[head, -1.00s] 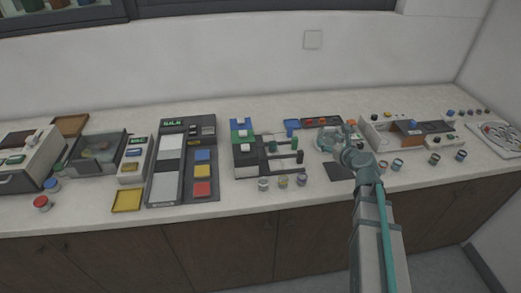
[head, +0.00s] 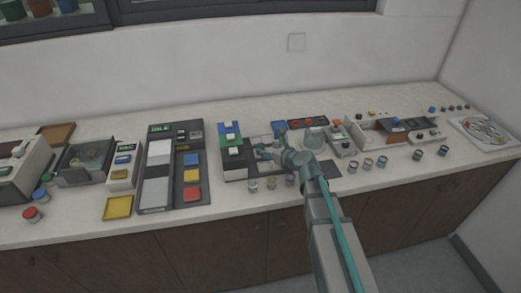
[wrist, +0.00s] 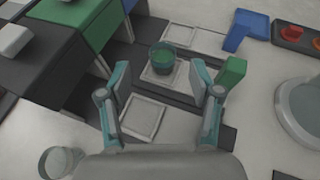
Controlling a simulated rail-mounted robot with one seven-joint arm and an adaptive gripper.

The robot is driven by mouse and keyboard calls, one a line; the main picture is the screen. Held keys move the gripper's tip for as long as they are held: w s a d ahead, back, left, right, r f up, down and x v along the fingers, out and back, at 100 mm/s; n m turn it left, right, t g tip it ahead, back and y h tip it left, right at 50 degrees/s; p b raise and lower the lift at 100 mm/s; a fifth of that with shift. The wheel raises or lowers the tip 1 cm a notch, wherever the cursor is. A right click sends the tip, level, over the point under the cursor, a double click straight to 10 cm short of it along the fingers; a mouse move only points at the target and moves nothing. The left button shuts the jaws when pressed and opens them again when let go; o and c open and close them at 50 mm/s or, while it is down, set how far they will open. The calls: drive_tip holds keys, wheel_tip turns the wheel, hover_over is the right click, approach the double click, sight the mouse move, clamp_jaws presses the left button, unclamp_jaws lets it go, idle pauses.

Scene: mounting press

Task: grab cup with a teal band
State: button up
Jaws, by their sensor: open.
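A small dark cup with a teal band and green contents (wrist: 162,58) stands upright on a pale square pad (wrist: 161,78) in the wrist view. My gripper (wrist: 161,80) is open and empty, with its two fingers apart on the left and right of the view. The cup appears between and beyond the fingertips, with no visible contact. In the head view my gripper (head: 264,152) is over the rack of pads at centre, and it hides the cup there.
A green block (wrist: 232,73) stands close beside the right finger. A pale cup (wrist: 57,161) is at lower left in the wrist view. Several small cups (head: 271,184) line the counter front.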

sight(259, 145)
drive_tip(key=p+x, duration=0.1)
drive_tip(key=x, duration=0.3)
drive_tip(key=shift+w+f, duration=0.2)
drive_tip(key=shift+w, duration=0.05)
drive_tip(key=c, duration=0.9)
